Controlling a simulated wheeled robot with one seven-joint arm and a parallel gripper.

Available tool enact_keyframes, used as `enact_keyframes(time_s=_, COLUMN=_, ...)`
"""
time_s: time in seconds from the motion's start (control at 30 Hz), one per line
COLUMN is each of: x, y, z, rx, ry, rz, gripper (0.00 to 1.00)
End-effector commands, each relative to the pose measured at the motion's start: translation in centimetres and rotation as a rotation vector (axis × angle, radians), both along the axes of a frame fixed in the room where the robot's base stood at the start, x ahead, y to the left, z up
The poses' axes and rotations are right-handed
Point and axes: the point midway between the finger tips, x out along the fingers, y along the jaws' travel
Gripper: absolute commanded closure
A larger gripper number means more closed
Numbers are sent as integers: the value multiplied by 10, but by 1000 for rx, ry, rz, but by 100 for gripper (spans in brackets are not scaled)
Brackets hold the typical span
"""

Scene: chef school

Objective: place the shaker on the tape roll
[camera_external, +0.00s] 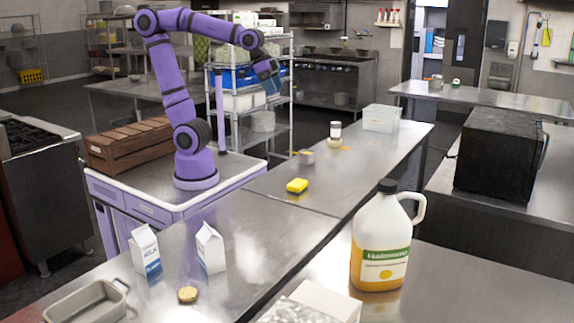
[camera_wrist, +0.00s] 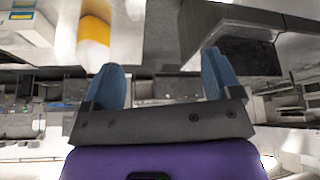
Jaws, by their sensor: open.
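The shaker (camera_external: 335,129), small and pale with a dark top, stands on the long steel table right of my arm. A pale low item shows at its foot; I cannot tell whether the shaker rests on it or stands behind it. A small grey-brown round thing (camera_external: 306,157), which looks like the tape roll, lies on the same table, nearer and to the left. My gripper (camera_external: 268,78) is raised high above and left of both, apart from them. In the wrist view my gripper (camera_wrist: 160,70) has its blue fingers spread with nothing between them. I cannot make out the shaker or tape roll there.
A yellow sponge (camera_external: 297,185) lies nearer on the table, and a clear bin (camera_external: 381,118) stands behind the shaker. Two milk cartons (camera_external: 210,249), a large jug (camera_external: 380,250) and a metal pan (camera_external: 88,302) stand in front. A wooden crate (camera_external: 128,146) sits beside my arm.

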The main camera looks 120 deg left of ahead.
Motion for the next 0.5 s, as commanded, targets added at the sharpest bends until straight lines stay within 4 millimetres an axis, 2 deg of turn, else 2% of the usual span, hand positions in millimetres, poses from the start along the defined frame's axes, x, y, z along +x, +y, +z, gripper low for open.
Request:
enact_keyframes(time_s=0.03, x=-17, y=-21, z=-2, rx=3, ry=-6, rz=-49, gripper=16)
enact_keyframes(time_s=0.2, x=-69, y=-71, z=-19, rx=15, ry=-12, rz=-192, gripper=16)
enact_keyframes(time_s=0.33, x=-100, y=-93, z=-34, rx=22, ry=-13, rz=-273, gripper=16)
enact_keyframes(time_s=0.5, x=-121, y=-104, z=-45, rx=27, ry=-14, rz=-327, gripper=16)
